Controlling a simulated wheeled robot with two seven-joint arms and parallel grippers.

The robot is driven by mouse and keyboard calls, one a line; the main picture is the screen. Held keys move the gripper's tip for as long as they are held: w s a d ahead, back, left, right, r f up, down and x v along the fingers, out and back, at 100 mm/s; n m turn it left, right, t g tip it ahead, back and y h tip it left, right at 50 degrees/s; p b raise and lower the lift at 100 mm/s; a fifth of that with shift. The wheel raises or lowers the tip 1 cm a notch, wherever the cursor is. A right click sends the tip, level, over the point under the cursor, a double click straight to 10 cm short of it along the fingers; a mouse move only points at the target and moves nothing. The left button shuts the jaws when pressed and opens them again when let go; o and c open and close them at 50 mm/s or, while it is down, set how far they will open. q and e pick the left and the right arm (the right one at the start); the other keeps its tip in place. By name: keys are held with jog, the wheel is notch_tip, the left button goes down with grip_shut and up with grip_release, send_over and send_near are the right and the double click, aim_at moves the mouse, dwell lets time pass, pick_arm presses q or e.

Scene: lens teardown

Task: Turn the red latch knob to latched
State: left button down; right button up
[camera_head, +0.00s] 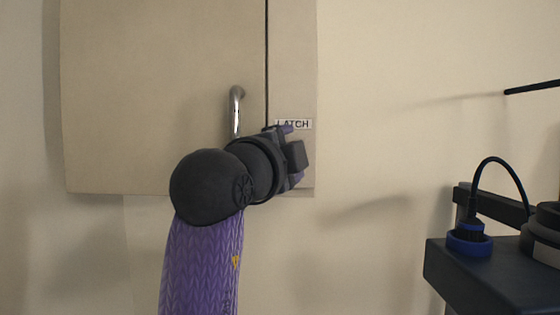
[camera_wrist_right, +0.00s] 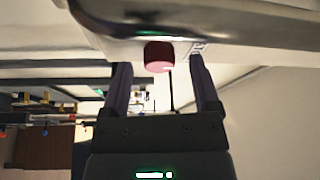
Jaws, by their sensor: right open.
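The red latch knob (camera_wrist_right: 159,57) shows in the right wrist view, on the cabinet face beside a small printed label. My right gripper (camera_wrist_right: 161,63) is open, with one dark finger on each side of the knob and a gap on both sides. I cannot tell how far the fingertips reach along the knob. In the head view my right gripper (camera_head: 294,154) is at the cabinet's right strip, just below the LATCH label (camera_head: 293,124), and hides the knob. Whether the knob is latched cannot be read. My left gripper is not in view.
The cabinet door (camera_head: 160,90) appears closed, with a dark seam on its right. Its metal handle (camera_head: 236,112) stands out just left of my right gripper. A dark bench unit (camera_head: 475,268) with a blue-ringed part and cable is at the lower right. The wall between is clear.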

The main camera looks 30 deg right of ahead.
jog(key=b+v, duration=0.3)
jog(key=v, duration=0.6)
